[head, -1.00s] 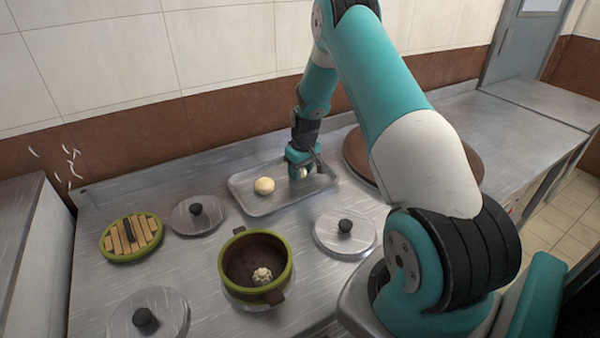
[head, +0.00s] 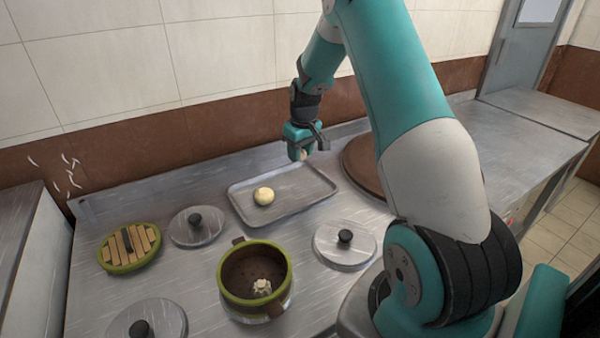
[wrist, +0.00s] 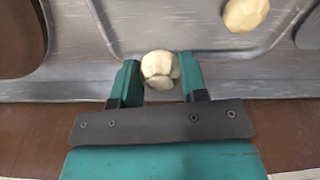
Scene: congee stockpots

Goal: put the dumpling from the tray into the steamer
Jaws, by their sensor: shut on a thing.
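My gripper (head: 302,156) is shut on a pale dumpling (wrist: 160,69) and holds it above the back right part of the metal tray (head: 314,199). In the wrist view the dumpling sits between the two teal fingers. In the head view it is mostly hidden by the gripper. A round pale bun (head: 264,196) lies on the left part of the tray, and it also shows in the wrist view (wrist: 245,14). The green-rimmed steamer pot (head: 224,289) stands open in front of the tray. A small pale pleated piece (head: 262,287) lies inside it.
A green-rimmed slatted lid (head: 130,246) lies at the left. Metal lids with black knobs lie left of the tray (head: 196,226), right of the steamer (head: 344,244) and at the front left (head: 146,318). A large brown round lid (head: 362,165) lies right of the tray.

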